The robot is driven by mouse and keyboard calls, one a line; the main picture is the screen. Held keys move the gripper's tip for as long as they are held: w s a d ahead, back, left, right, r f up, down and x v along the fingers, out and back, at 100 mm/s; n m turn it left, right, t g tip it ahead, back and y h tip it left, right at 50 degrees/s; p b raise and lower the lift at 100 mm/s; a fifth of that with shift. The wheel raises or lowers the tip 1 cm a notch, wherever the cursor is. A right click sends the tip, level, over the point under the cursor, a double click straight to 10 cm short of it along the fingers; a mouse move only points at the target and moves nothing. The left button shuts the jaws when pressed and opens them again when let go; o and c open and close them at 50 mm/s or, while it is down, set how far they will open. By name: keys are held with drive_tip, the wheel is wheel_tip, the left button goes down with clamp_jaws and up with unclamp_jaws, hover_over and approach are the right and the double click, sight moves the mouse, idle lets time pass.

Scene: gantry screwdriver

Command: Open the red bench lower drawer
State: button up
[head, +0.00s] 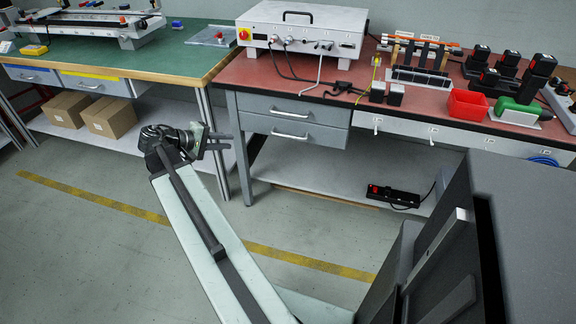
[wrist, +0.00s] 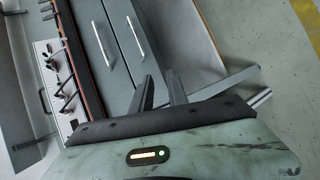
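The red bench (head: 235,72) has two grey drawers on its left, both shut. The lower drawer (head: 262,126) has a light bar handle (head: 290,136); the upper drawer (head: 255,103) has a similar one. In the wrist view the bench is turned on its side, with the lower drawer (wrist: 121,22) and its handle (wrist: 136,37) right of the upper drawer (wrist: 90,22). My gripper (head: 231,141) is in front of the bench's left end, left of the lower handle. Its two fingers (wrist: 160,76) are apart, with nothing between them, clear of the handle.
The bench's front leg (head: 239,160) stands beside my gripper in the head view. A lower shelf (head: 320,178) holds a black power strip (head: 393,196). A green-topped bench (head: 170,60) stands to the left. The floor in front is clear, with a yellow line (head: 140,212).

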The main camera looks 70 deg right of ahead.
sight(287, 136)
drive_tip(key=s+d+f+g+b, duration=0.1)
drive_tip(key=s+d+b, duration=0.2)
drive_tip(key=s+d, duration=0.2)
drive_tip(key=s+d+f+m+g+h+b, duration=0.1)
drive_tip(key=s+d+f+g+b, duration=0.1)
drive_tip(key=s+d, duration=0.3)
drive_tip(key=s+d+f+g+b, duration=0.1)
drive_tip(key=s+d+f+b, duration=0.1)
drive_tip(key=s+d+b, duration=0.2)
drive_tip(key=shift+s+d+f+m+g+h, duration=0.1)
drive_tip(key=shift+s+d+m+g+h, duration=0.25)
drive_tip(key=shift+s+d, duration=0.7)
drive_tip(key=shift+a, duration=0.15)
clamp_jaws()
